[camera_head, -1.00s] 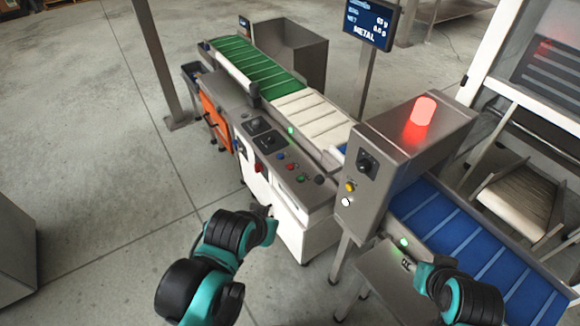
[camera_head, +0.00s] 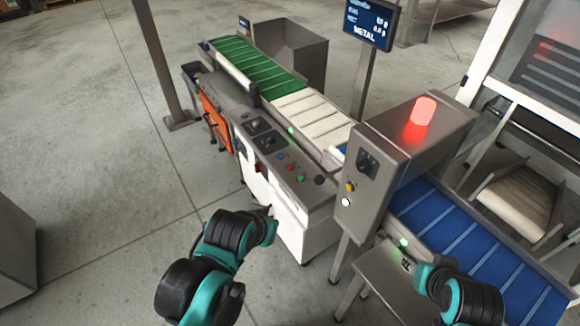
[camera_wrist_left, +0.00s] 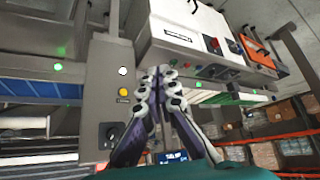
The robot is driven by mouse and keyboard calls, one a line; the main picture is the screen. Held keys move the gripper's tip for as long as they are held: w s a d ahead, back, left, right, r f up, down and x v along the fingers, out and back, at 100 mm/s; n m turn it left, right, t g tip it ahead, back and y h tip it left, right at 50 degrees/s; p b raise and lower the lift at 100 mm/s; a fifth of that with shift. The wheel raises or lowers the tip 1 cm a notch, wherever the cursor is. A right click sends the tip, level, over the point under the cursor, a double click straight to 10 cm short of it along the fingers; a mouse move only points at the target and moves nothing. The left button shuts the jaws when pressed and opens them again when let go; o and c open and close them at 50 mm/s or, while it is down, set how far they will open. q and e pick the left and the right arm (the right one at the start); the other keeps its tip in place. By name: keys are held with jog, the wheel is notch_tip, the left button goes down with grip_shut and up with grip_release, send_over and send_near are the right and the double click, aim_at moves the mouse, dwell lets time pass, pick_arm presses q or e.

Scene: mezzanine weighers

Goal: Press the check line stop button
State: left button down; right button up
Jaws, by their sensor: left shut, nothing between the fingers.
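A control panel on the front of the grey conveyor machine (camera_head: 245,140) carries a red button (camera_head: 291,167) between a blue button (camera_head: 282,156) and a green button (camera_head: 301,178). No readable label shows which is the stop. The red button also shows in the left wrist view (camera_wrist_left: 187,67), just beyond the fingers. My left gripper (camera_head: 264,211) is below and in front of the panel; its fingers (camera_wrist_left: 160,77) are shut and empty. Any gap to the button is hard to judge. My right gripper (camera_head: 408,264) is small and dark at lower right, its fingers unclear.
A larger red knob (camera_head: 258,168) sits on the machine's front. A grey cabinet (camera_head: 400,150) with a lit red beacon (camera_head: 423,111), a yellow button (camera_head: 350,187) and a white button (camera_head: 346,202) stands right of the panel. Open floor (camera_head: 110,190) lies left.

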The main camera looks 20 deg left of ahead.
pick_arm(q)
jog(key=w+r+m+h+p, duration=0.1)
jog(key=w+r+m, duration=0.3)
jog(key=w, duration=0.7)
jog(key=m+h+p, duration=0.3)
jog(key=m+h, duration=0.1)
jog(key=m, duration=0.7)
send_over(289, 167)
notch_tip(289, 167, down, 17)
jog(key=shift+t, duration=0.3)
jog(key=shift+f, duration=0.2)
jog(key=shift+f+b, duration=2.75)
jog(key=shift+f, duration=1.5)
jog(key=shift+f+b, duration=0.45)
